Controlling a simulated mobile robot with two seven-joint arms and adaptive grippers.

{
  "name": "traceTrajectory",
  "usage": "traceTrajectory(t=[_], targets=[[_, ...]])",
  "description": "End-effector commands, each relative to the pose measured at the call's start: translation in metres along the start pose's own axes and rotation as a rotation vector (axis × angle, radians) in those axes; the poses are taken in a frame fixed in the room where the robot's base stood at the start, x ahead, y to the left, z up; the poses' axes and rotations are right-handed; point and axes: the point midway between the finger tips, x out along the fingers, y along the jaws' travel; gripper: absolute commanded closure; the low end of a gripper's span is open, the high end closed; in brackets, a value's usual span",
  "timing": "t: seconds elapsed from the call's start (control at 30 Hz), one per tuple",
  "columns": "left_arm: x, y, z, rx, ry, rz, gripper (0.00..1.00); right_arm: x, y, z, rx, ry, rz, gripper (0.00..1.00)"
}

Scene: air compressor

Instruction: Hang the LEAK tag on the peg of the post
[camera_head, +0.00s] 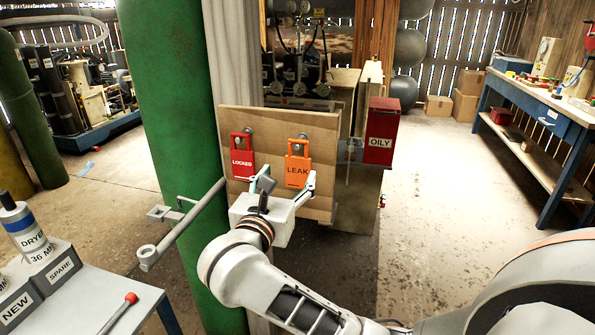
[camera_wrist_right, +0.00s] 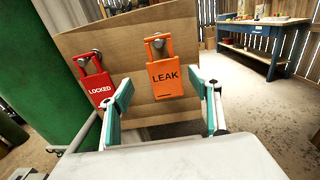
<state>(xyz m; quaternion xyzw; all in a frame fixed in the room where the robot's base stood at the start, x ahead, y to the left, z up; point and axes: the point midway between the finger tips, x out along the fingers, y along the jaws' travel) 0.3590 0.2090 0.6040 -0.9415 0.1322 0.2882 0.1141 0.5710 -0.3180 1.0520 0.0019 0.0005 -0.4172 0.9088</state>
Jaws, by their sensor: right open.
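The orange LEAK tag (camera_head: 298,171) hangs at its upper loop from a round metal peg (camera_head: 303,137) on the right part of a wooden board (camera_head: 270,123). In the wrist view the LEAK tag (camera_wrist_right: 165,80) hangs upright. My right gripper (camera_head: 288,182) is open and empty, just in front of and below the tag. In the wrist view its teal-padded fingers (camera_wrist_right: 163,100) stand to either side of the tag's lower part. I cannot tell whether they touch it. My left gripper is not in view.
A red LOCKED tag (camera_head: 242,164) hangs left of the LEAK tag on the same board. A green column (camera_head: 165,90) and a grey bar (camera_head: 180,226) stand to the left. A red OILY box (camera_head: 381,132) is at the right. The floor farther right is clear.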

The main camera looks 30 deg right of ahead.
Motion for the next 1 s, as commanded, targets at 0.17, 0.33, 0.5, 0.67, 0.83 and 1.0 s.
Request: traceTrajectory(t=[0.17, 0.33, 0.5, 0.67, 0.83, 1.0], targets=[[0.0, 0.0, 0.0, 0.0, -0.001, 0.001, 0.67, 0.018, -0.002, 0.002, -0.003, -0.004, -0.004, 0.38], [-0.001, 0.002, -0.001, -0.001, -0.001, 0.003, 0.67, 0.037, -0.006, 0.006, -0.003, -0.007, -0.006, 0.38], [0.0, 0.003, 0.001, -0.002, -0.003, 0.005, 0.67, 0.059, -0.007, 0.005, -0.005, -0.006, -0.005, 0.38], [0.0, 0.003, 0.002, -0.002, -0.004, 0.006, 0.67, 0.068, -0.007, 0.004, -0.004, -0.003, -0.004, 0.38], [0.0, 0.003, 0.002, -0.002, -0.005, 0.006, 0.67, 0.068, -0.007, 0.004, -0.003, -0.002, -0.003, 0.38], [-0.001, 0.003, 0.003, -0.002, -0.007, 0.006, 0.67, 0.068, -0.007, 0.004, -0.003, -0.002, -0.003, 0.69]])
